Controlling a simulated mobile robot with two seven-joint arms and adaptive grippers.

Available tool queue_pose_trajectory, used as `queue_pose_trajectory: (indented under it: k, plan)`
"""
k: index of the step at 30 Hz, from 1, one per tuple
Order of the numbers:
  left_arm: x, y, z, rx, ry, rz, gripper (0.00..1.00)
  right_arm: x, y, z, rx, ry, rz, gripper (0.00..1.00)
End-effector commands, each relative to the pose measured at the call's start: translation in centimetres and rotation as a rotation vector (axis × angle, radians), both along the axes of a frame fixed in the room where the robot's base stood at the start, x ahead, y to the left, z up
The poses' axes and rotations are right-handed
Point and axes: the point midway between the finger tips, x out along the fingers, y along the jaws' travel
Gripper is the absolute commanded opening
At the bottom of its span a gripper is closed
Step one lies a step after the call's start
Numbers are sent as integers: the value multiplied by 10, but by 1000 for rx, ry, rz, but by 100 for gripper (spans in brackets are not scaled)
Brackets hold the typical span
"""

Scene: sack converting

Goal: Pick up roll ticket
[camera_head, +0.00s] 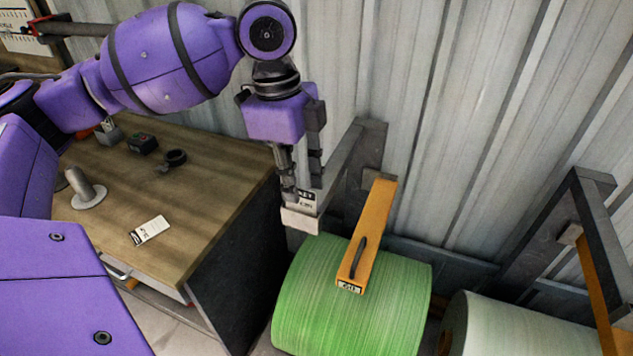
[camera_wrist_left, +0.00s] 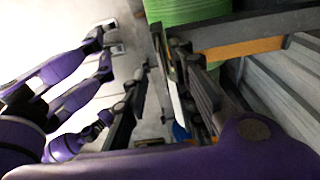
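In the left wrist view my left gripper's fingers (camera_wrist_left: 185,95) lie on either side of a thin white edge. I cannot tell whether they press on it. Another white printed ticket (camera_head: 150,230) lies flat on the wooden desk (camera_head: 225,190). My right gripper cannot be clearly made out.
An orange bar (camera_head: 367,235) with a black handle lies over the green roll. A pale roll (camera_head: 510,330) stands at the right by another dark rack arm (camera_head: 592,215). A corrugated wall (camera_head: 470,120) closes the back. The desk also holds a grey spindle (camera_head: 83,187) and a black box (camera_head: 143,143).

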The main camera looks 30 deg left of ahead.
Motion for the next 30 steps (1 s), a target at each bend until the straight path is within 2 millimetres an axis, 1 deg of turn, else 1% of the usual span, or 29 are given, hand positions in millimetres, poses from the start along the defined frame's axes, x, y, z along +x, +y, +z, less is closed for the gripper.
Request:
queue_pose_trajectory:
  k: [1,3,7,13,18,19,30]
  plan:
    - [1,-1,-11,1,7,0,25,-1,0,-1,-1,1,1,0]
    - [1,-2,-22,1,6,0,25,3,0,-1,-1,-5,2,0]
    - [1,-3,-33,1,3,1,25,13,0,4,-1,-26,6,0]
    - [2,-4,-33,1,0,1,25,18,0,7,-3,-36,8,0]
    - [2,-4,-33,1,0,1,3,17,-1,7,-6,-35,10,0]
    - [2,-4,-33,1,0,1,0,17,-1,7,-6,-35,10,0]
    - [2,-4,-32,1,0,1,0,11,-2,4,-6,-22,8,0]
